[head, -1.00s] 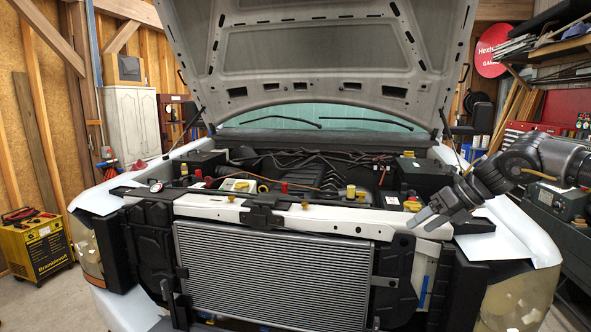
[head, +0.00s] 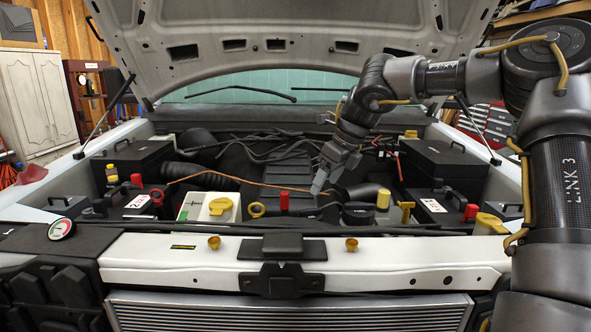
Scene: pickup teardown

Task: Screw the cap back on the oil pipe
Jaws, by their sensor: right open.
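I cannot tell for sure which part is the oil pipe or its cap. A yellow cylindrical cap (head: 383,198) stands upright right of the engine's middle. A wide black round lid (head: 358,213) sits just left of it and lower. My right gripper (head: 319,186) is open, fingers pointing down over the engine, left of both and apart from the yellow cap. I see nothing between its fingers, though its fingertips are small and partly overlap the dark engine parts. My left gripper is not in view.
A white reservoir with a yellow cap (head: 221,206), a yellow ring handle (head: 257,210) and a red cap (head: 284,200) stand left. A yellow T-handle (head: 404,210) and black battery box (head: 440,165) are right. The raised hood (head: 300,40) hangs above; the white crossbar (head: 180,258) lies in front.

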